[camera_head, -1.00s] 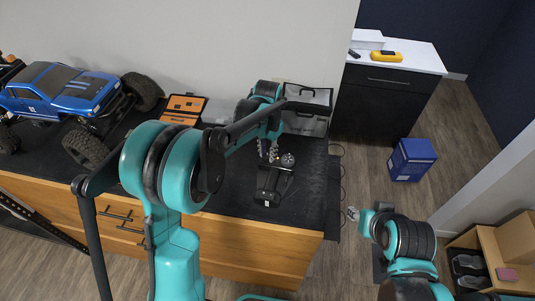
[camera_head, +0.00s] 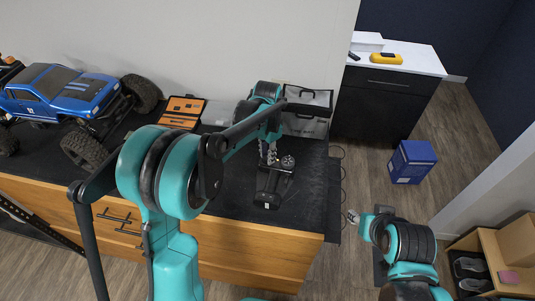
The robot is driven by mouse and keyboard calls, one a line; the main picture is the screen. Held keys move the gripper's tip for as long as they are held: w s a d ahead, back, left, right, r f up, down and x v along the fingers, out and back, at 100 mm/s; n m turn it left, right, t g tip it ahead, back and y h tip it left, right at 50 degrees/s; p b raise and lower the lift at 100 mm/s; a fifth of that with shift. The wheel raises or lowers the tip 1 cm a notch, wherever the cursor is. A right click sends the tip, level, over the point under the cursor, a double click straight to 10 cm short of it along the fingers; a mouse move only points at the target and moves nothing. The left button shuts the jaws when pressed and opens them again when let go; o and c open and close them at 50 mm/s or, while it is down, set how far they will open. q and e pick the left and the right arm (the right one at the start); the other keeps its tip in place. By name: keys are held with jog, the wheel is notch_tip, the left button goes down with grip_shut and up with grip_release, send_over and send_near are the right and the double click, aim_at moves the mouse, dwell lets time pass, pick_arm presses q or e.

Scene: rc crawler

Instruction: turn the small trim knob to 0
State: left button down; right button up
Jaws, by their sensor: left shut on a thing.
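A black handheld RC transmitter (camera_head: 267,200) lies on the dark bench mat, with a round wheel (camera_head: 288,162) at its upper right. My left gripper (camera_head: 271,160) reaches down to the transmitter's upper end, just left of the wheel. Its fingers are shut on a small part there. The trim knob itself is too small and too covered by the fingers to make out, and its setting cannot be read. My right gripper (camera_head: 352,216) hangs over the floor to the right of the bench, away from the transmitter. Its jaw state is too small to tell.
A blue RC crawler (camera_head: 62,88) stands at the bench's left. An orange tool case (camera_head: 183,110) and a grey-black box (camera_head: 306,118) stand along the wall. Bare mat (camera_head: 312,195) lies right of the transmitter. A blue box (camera_head: 411,161) is on the floor.

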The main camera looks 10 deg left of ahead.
pick_arm(q)
jog(key=c, duration=1.3)
grip_release()
notch_tip(320, 180, up, 12)
